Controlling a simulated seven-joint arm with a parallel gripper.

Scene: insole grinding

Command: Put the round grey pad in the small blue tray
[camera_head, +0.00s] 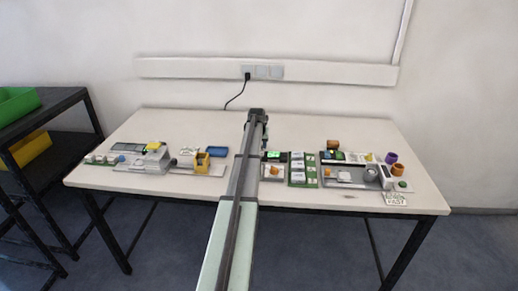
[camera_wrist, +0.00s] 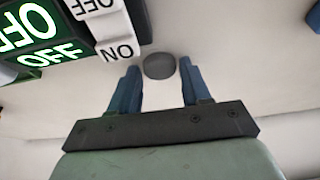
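The round grey pad (camera_wrist: 159,66) lies on the pale table top in the wrist view. It sits in the gap near the tips of the two blue fingers of my gripper (camera_wrist: 157,72), which are spread apart with visible room on both sides of the pad. In the head view my arm hides the pad, and the fingers cannot be made out. The small blue tray (camera_head: 217,151) lies left of my arm in the head view and looks empty. A dark blue edge at the wrist view's upper right may be this tray; I cannot tell.
A device with a lit green display (camera_head: 278,156) stands right of my arm; its lettered labels (camera_wrist: 118,50) show close to the fingers. More fixtures fill the right side. The table's back strip (camera_head: 185,121) is clear.

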